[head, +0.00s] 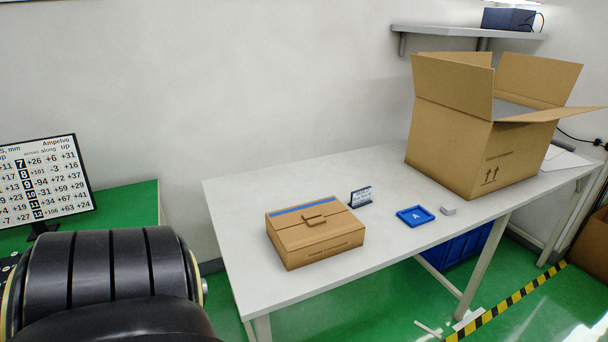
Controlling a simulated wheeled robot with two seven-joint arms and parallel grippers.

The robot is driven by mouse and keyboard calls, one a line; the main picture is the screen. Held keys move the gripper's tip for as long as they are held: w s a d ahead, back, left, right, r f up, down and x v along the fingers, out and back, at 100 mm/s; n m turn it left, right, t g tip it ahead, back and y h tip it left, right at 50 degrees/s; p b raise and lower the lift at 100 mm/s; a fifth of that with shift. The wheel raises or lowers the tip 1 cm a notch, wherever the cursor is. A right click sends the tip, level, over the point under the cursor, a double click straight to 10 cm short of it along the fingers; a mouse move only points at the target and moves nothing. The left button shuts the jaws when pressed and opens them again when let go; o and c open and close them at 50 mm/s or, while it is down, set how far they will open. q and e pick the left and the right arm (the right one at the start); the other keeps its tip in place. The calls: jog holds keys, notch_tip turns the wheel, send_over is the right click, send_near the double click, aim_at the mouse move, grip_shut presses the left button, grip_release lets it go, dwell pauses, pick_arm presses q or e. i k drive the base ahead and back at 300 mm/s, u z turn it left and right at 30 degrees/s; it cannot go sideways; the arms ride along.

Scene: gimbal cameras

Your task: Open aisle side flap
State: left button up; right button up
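A large cardboard box (455,150) stands at the right end of the white table, its top open. One flap (453,90) stands upright along its left front edge, and part of another flap (465,58) shows behind it. A further flap (540,80) stands up at the back right. The flap on the front right side (550,115) is folded outward, nearly level, over the table's front side. Something grey (512,108) shows inside; the rest of the interior is hidden. Neither gripper is in view.
A closed small carton with a handle (315,236) sits on the white table (245,200). A shelf (465,32) hangs above. Striped tape (510,300) marks the floor.

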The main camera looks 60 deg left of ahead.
aim_at(319, 229)
jog(key=u, duration=1.75)
